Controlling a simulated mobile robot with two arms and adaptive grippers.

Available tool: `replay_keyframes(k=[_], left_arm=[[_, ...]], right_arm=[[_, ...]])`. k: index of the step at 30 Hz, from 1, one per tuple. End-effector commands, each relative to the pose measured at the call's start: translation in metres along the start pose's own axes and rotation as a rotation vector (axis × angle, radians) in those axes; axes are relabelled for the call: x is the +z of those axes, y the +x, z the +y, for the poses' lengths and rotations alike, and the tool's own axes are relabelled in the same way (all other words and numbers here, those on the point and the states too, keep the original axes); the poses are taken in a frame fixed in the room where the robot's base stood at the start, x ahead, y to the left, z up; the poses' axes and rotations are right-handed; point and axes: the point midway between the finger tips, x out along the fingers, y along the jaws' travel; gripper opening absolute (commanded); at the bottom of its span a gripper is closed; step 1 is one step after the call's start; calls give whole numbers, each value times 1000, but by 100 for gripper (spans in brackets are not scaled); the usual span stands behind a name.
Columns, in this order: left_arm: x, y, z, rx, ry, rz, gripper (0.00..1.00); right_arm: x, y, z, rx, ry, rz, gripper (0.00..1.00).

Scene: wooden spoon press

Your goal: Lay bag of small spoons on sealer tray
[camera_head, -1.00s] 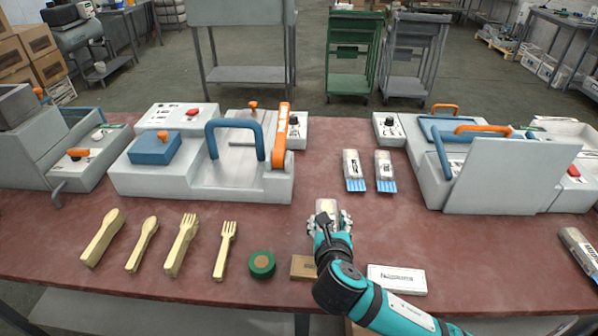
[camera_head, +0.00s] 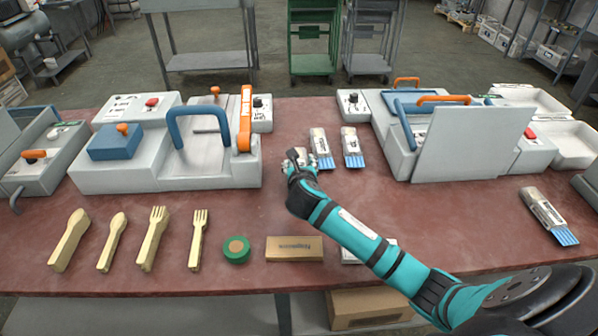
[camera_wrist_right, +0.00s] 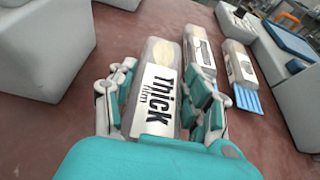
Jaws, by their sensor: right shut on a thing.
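My right gripper (camera_head: 299,167) is shut on a clear bag (camera_wrist_right: 160,88) whose white label reads "Thick film". In the wrist view (camera_wrist_right: 160,108) the fingers lie on both sides of the bag; pale contents show at its far end. In the head view the gripper hides most of this bag. The gripper is just right of the left-centre sealer (camera_head: 215,180), which has a blue handle, an orange lever and a pale tray bed (camera_head: 190,158). Whether the bag touches the table is unclear. My left gripper is not in view.
Two blue-ended bags (camera_head: 320,148) (camera_head: 353,147) lie just beyond the gripper. Another sealer (camera_head: 470,140) stands at the right, with a blue-ended bag (camera_head: 548,214) near it. Wooden cutlery, a green tape roll (camera_head: 236,250) and a brown box (camera_head: 294,249) line the front.

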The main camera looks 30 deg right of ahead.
Motion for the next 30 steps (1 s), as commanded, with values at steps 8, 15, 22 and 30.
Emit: replay_keyframes(k=[8, 15, 22, 30], left_arm=[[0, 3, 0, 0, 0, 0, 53], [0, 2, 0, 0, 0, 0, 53], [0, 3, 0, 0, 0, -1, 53], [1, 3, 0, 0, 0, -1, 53]], right_arm=[[-21, 8, 0, 0, 0, 0, 26], [-24, 9, 0, 0, -2, 1, 26], [-24, 9, 0, 0, -1, 1, 73], [-22, 8, 0, 0, 0, 0, 73]])
